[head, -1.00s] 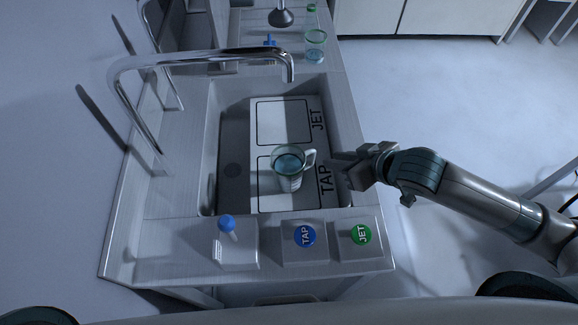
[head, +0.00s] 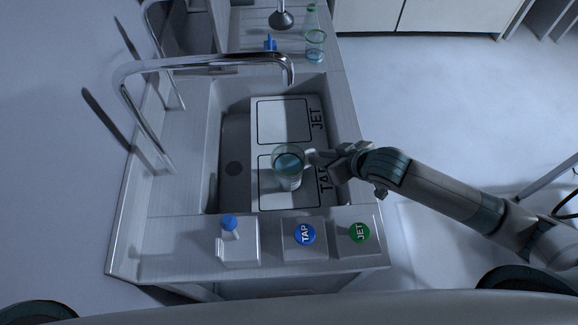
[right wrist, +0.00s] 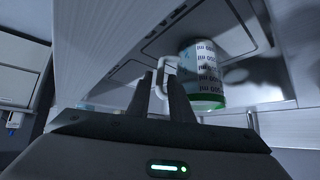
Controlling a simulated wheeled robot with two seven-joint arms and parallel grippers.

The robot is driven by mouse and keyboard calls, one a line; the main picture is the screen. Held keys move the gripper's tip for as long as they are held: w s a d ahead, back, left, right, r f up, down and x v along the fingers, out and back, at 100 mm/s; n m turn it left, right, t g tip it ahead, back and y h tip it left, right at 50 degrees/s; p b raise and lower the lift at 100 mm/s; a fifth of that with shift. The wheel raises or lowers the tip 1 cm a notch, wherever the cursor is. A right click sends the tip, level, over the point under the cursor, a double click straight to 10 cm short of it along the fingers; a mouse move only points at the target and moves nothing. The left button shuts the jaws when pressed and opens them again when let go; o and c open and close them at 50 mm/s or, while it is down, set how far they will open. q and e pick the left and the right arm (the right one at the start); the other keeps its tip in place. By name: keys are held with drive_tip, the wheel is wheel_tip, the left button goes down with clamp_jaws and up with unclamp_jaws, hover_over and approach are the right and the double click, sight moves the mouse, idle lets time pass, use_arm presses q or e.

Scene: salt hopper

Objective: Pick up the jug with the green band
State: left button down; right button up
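A clear jug (head: 290,178) with a white handle and greenish rim stands on the panel marked TAP in the sink. In the right wrist view the jug (right wrist: 205,70) shows printed scale marks and a green band at its lower edge in the picture. My right gripper (head: 322,160) is at the handle side of the jug. In the right wrist view its fingers (right wrist: 160,85) are apart, with the handle between or just beyond their tips. I cannot tell whether they touch it. My left gripper is not in view.
A curved tap (head: 200,60) arches over the sink (head: 232,125). In front are a blue-topped lever (head: 229,223), a blue TAP button (head: 305,234) and a green JET button (head: 360,233). A second glass vessel (head: 315,48) stands behind the sink.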

drive_tip(key=shift+w+a+f+p, duration=0.35)
drive_tip(key=shift+w+f+p, duration=0.1)
drive_tip(key=shift+p, duration=0.1)
drive_tip(key=shift+p+x, duration=0.45)
drive_tip(key=shift+x, duration=1.2)
drive_tip(key=shift+s+d, duration=0.1)
clamp_jaws()
